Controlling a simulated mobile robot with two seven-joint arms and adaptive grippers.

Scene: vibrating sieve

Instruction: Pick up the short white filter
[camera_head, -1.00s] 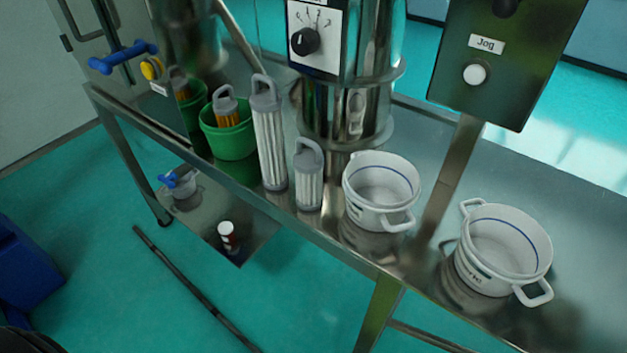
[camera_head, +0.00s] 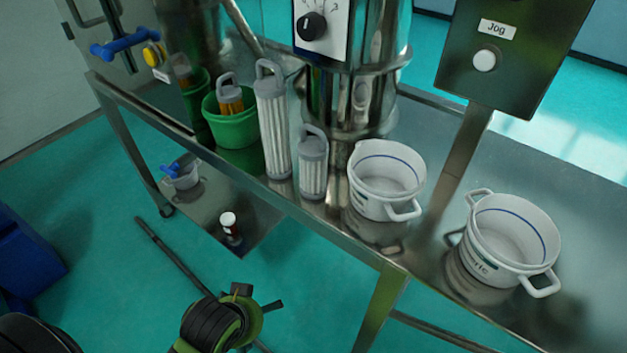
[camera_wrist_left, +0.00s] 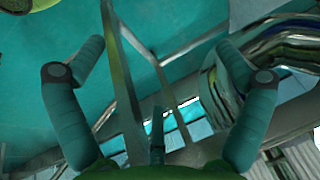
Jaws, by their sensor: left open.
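The short white filter (camera_head: 313,167) stands upright on the steel table, with a grey top and a loop handle. A taller white filter (camera_head: 272,125) of the same kind stands just left of it. A white pot with handles (camera_head: 385,180) stands close on its right. My left gripper (camera_wrist_left: 158,55) is open in the left wrist view, its two fingers spread wide with nothing between them. The filter cannot be made out there. In the head view a black and green part of my arm (camera_head: 220,322) shows low in front of the table, apart from the filter. My right gripper is not in view.
A green bucket (camera_head: 231,128) holding an orange filter stands left of the tall filter. A steel machine (camera_head: 350,100) rises close behind the short filter. A second white pot (camera_head: 507,240) stands at the right. The table's front edge (camera_head: 330,232) runs before them.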

